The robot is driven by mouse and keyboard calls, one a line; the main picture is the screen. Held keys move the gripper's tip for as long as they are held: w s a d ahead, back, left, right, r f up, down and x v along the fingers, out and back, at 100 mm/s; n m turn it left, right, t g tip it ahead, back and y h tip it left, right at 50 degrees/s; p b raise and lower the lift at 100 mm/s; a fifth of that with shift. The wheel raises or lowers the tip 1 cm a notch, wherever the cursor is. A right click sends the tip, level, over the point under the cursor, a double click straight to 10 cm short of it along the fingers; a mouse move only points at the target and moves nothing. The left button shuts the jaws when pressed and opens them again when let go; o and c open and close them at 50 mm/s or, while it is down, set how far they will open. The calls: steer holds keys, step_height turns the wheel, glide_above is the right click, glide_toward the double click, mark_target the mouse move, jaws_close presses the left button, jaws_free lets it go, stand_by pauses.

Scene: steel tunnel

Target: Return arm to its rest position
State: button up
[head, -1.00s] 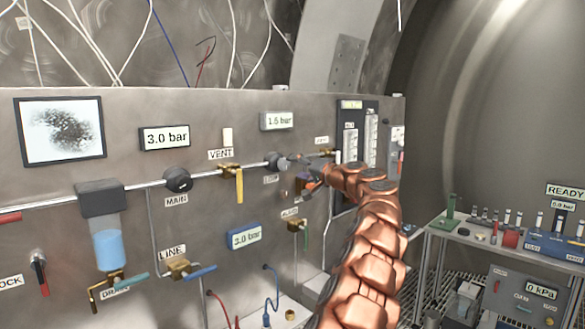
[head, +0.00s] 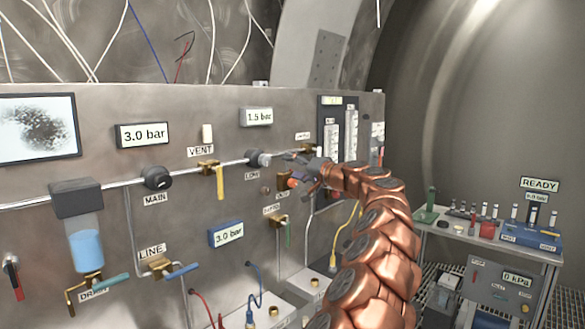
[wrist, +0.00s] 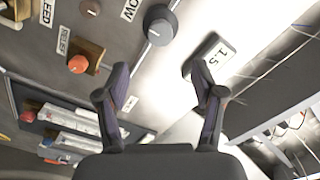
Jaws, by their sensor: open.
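My copper-coloured segmented arm reaches up from the bottom right in the head view. My gripper (head: 303,172) is at its end, in front of the steel panel (head: 130,235), close to the grey LOW knob (head: 257,158) and the orange knob (head: 293,183). In the wrist view my gripper (wrist: 160,95) has its two dark fingers spread apart with nothing between them. The grey LOW knob (wrist: 160,24) and the orange RELIEF knob (wrist: 78,63) lie beyond the fingers. The head view does not show whether the fingertips touch the panel.
The panel carries a yellow VENT lever (head: 220,183), a black MAIN knob (head: 156,178) and flowmeter tubes (head: 351,136). A yellow cable (head: 346,240) hangs beside my arm. A bench (head: 455,239) with small items stands right, with open space between.

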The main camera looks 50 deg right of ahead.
stand_by(0.3)
steer(key=w+a+f+n+g+y, duration=0.1)
steer(key=w+a+n+g+y, duration=0.15)
steer(key=a, duration=0.95)
steer(key=w+a+n+g+y, duration=0.15)
steer(key=w+a+y, duration=0.25)
steer(key=a, duration=0.9)
steer(key=s+a+f+n+g+y, duration=0.1)
steer(key=s+a+f+n+g, duration=0.2)
steer(key=a, duration=0.8)
steer(key=s+a+f+n+g+y, duration=0.1)
steer(key=s+a+f+n+g, duration=0.2)
steer(key=a, duration=0.9)
steer(key=s+a+f+n+g+h, duration=0.1)
steer(key=s+a+f+g+h, duration=0.15)
steer(key=s+a+f, duration=0.4)
steer(key=s+a+f+g+h, duration=0.1)
steer(key=s+a+f+g, duration=0.3)
steer(key=s+f, duration=0.6)
steer(key=s+d+f+g+h, duration=0.1)
steer(key=s+d+f+h, duration=0.1)
steer(key=s, duration=0.8)
steer(key=s+d+f+g+h, duration=0.2)
steer(key=s+d+f, duration=0.2)
steer(key=s, duration=0.7)
step_height(320, 180, down, 2)
steer(key=shift+d+f+h, duration=0.1)
steer(key=shift+d+h, duration=0.15)
steer(key=shift+h, duration=0.05)
